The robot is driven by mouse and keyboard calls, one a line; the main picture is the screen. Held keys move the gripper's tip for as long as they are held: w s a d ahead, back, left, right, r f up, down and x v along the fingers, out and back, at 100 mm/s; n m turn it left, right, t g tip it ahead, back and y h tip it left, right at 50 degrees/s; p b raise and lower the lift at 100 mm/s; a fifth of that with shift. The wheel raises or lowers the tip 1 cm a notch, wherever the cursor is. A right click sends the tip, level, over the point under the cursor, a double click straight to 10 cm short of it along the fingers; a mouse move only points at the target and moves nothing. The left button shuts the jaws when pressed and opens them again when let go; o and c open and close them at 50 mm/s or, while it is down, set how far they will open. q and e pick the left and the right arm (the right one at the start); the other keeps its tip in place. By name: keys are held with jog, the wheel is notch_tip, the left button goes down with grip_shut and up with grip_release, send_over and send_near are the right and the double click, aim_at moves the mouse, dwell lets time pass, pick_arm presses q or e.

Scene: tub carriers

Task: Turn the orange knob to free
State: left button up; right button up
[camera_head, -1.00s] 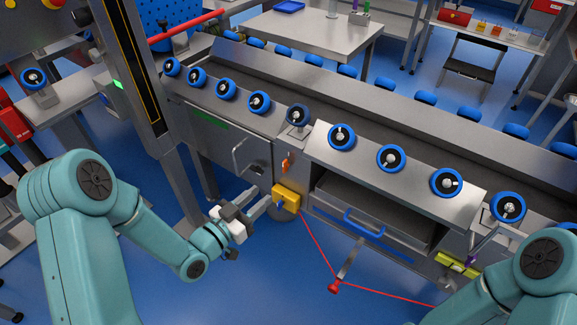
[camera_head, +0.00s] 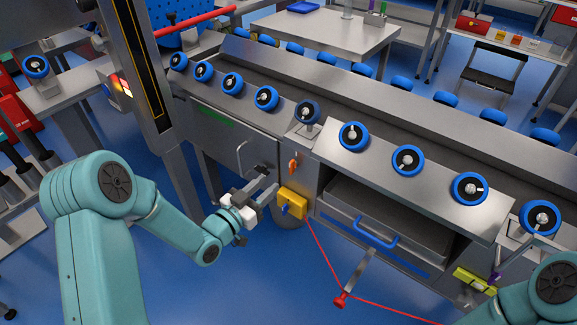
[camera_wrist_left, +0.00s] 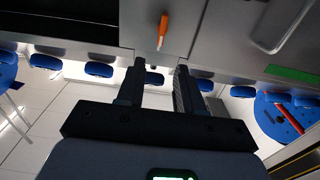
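The orange knob (camera_head: 293,163) sits on the grey front panel of the steel counter, above a yellow box. In the left wrist view the orange knob (camera_wrist_left: 162,30) is a narrow handle, nearly upright with a slight tilt, beyond the fingertips. My left gripper (camera_head: 271,187) is below and left of the knob, close to the yellow box. In the left wrist view my left gripper (camera_wrist_left: 160,70) has its two dark fingers apart with nothing between them. It does not touch the knob.
The yellow box (camera_head: 295,202) with a blue knob is beside my left fingertips. A red cord (camera_head: 322,254) runs from it to a red-ended lever (camera_head: 341,299). A drawer with a blue handle (camera_head: 375,233) is at right. A door handle (camera_head: 241,155) is at left.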

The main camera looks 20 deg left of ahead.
aim_at(290, 164)
pick_arm(q)
jog(key=x, duration=1)
jog(key=shift+f+b, duration=0.1)
jog(key=shift+b, duration=0.25)
grip_shut()
